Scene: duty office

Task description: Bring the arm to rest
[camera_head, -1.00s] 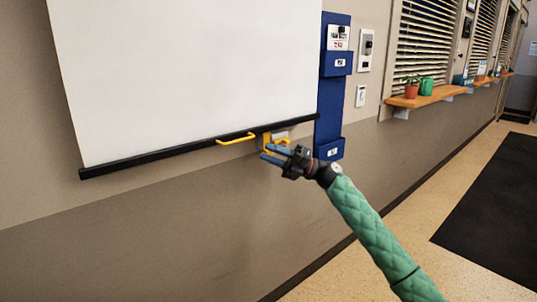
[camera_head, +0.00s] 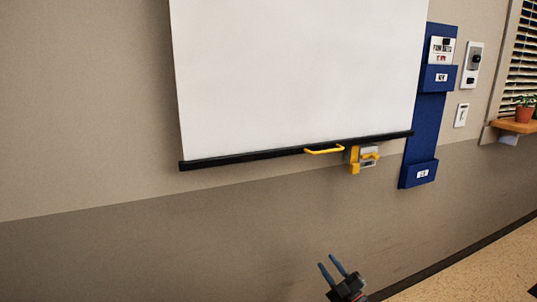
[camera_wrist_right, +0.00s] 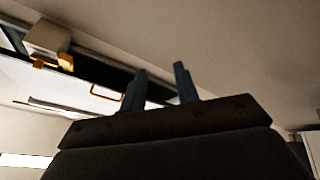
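My right gripper (camera_head: 332,268) is low in the head view, below the screen and apart from the wall fittings. Its two blue-grey fingers stand apart with nothing between them. The fingers also show in the right wrist view (camera_wrist_right: 160,85), open and empty. Only the gripper's tip end shows in the head view; the rest of my right arm is out of the picture. My left gripper does not show.
A white pull-down screen (camera_head: 300,75) hangs on the wall, with a yellow handle (camera_head: 324,150) on its black bottom bar. A yellow-and-grey wall bracket (camera_head: 355,158) sits beside the handle. A blue holder panel (camera_head: 425,120) hangs right. The lower wall is bare.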

